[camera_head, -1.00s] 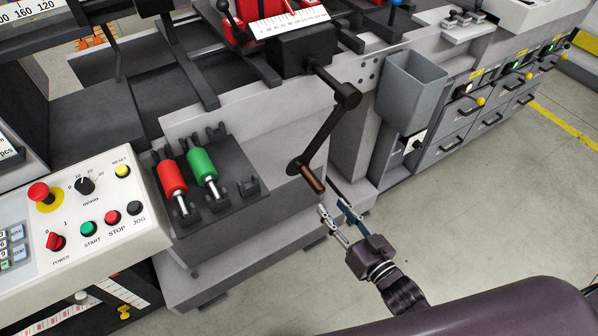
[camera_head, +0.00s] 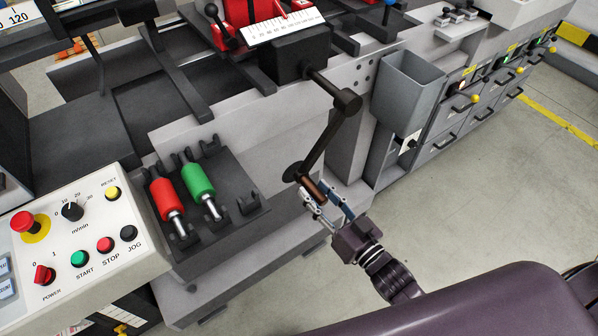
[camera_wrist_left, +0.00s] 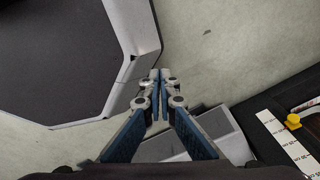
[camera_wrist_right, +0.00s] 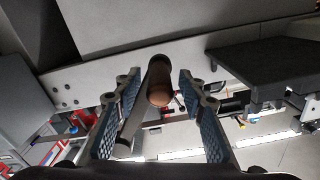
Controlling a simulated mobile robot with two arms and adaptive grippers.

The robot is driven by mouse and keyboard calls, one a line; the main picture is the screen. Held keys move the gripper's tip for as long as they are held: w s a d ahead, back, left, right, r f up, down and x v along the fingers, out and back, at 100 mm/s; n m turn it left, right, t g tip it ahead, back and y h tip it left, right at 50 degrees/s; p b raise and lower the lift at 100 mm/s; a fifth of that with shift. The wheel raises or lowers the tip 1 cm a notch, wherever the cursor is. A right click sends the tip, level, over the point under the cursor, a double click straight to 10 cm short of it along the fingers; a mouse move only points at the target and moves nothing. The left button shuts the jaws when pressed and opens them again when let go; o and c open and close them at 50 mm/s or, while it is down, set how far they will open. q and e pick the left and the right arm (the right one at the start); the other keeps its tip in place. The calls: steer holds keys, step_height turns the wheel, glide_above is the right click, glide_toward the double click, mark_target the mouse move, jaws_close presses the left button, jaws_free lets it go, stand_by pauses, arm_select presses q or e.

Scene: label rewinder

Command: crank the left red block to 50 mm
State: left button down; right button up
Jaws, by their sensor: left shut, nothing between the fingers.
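The crank (camera_head: 329,137) hangs down from its black shaft, with its brown handle (camera_head: 311,187) at the lower end. My right gripper (camera_head: 319,191) is open, with its fingers on either side of the handle. In the right wrist view the handle (camera_wrist_right: 159,82) lies between the spread fingers, with a gap visible at the right finger. A red block (camera_head: 241,12) shows at the top, partly cut off, behind a white ruler scale (camera_head: 285,25); its reading is too small to tell. My left gripper (camera_wrist_left: 158,80) is shut and empty in its wrist view.
A grey bin (camera_head: 408,90) stands right of the crank. A dark tray (camera_head: 225,220) with red and green rollers lies to its left. The control panel (camera_head: 80,235) is at the lower left. Open floor lies at the right.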

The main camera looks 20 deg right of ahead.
mark_target(302, 177)
steer(key=shift+p+x, duration=0.35)
steer(key=shift+x, duration=2.85)
steer(key=shift+c, duration=0.3)
jaws_close()
